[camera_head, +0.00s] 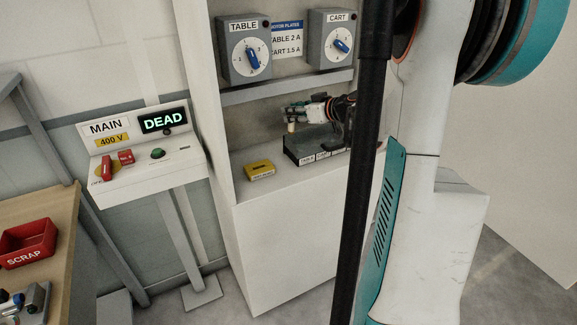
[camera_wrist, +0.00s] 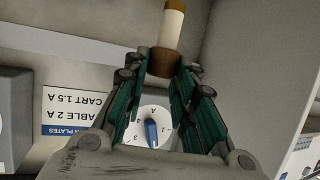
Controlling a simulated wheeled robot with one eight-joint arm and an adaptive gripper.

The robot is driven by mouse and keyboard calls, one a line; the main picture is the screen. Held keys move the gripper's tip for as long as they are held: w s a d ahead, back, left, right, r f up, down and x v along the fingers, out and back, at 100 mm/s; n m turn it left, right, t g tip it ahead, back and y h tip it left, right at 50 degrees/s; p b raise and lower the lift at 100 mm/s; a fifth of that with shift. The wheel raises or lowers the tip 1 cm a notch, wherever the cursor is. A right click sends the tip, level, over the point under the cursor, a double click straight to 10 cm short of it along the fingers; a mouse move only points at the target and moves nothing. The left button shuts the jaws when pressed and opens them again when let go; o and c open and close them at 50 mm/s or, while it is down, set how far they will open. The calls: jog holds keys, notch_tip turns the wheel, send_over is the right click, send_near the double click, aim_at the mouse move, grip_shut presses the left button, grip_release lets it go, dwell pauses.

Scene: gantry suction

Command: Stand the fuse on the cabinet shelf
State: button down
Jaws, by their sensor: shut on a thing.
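The fuse (camera_wrist: 172,25) is a cream cylinder with a brown end, held by that end between the green-padded fingertips of my gripper (camera_wrist: 162,68) in the wrist view. In the head view my gripper (camera_head: 293,112) reaches leftward inside the cabinet. The fuse (camera_head: 291,127) hangs from its fingertips, roughly upright and small. The cabinet shelf (camera_head: 290,189) is a pale flat surface below. The fuse appears above the shelf, by the left end of a dark labelled holder (camera_head: 303,157); the exact gap cannot be told.
A yellow box (camera_head: 260,171) lies on the shelf at left. Above are the TABLE dial (camera_head: 243,47) and CART dial (camera_head: 331,39). A cross rail (camera_head: 285,87) runs over my gripper. The MAIN panel (camera_head: 150,155) reads DEAD. A red SCRAP bin (camera_head: 28,243) sits on the bench.

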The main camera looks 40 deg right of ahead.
notch_tip(320, 180, down, 18)
jog(key=b, duration=0.5)
jog(key=shift+r+b, duration=0.1)
jog(key=shift+b, duration=0.2)
jog(key=c, duration=1.3)
grip_release()
jog(key=p+v, duration=0.3)
jog(key=v, duration=0.9)
